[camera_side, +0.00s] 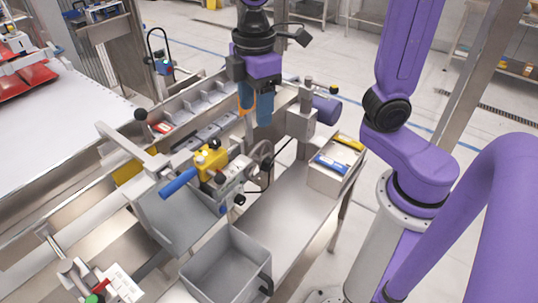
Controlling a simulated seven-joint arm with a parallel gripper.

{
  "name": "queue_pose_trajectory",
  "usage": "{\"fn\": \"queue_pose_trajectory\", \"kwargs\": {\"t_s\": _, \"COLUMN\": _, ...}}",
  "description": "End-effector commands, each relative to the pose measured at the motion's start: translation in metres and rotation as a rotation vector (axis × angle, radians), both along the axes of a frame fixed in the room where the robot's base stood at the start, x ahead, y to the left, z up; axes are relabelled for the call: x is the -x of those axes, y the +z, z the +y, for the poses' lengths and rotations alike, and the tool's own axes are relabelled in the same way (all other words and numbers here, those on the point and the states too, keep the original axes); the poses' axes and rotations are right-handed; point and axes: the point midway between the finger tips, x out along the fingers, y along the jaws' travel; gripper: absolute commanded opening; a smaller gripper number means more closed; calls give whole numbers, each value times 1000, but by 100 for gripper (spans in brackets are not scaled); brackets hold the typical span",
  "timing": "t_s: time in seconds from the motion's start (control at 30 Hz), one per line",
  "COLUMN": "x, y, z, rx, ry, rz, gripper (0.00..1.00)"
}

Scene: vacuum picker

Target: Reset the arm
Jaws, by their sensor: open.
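My gripper (257,108) hangs down at the upper middle of the side view, under my purple wrist. Its blue fingers point downward and are open, with nothing seen between them. It is above the far end of the metal workbench, apart from the yellow and blue device (207,162) that lies lower and to the left. My purple arm stands at the right of the picture.
A grey bin (228,268) sits at the front of the steel bench (285,215). A box (336,168) with yellow and blue items stands at the bench's right. A post with a purple cylinder (326,109) is close right of my gripper. Grey compartments (205,108) line the left.

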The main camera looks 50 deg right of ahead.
Motion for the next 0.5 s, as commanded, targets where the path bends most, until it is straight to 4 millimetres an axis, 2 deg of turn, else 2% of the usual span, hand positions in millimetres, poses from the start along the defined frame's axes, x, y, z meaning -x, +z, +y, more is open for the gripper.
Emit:
{"fn": "queue_pose_trajectory", "kwargs": {"t_s": 0.03, "x": 12, "y": -5, "z": -5, "rx": 0, "ry": -4, "rz": 0, "gripper": 58}}
{"fn": "queue_pose_trajectory", "kwargs": {"t_s": 0.5, "x": 116, "y": -55, "z": -57, "rx": -12, "ry": -75, "rz": 0, "gripper": 58}}
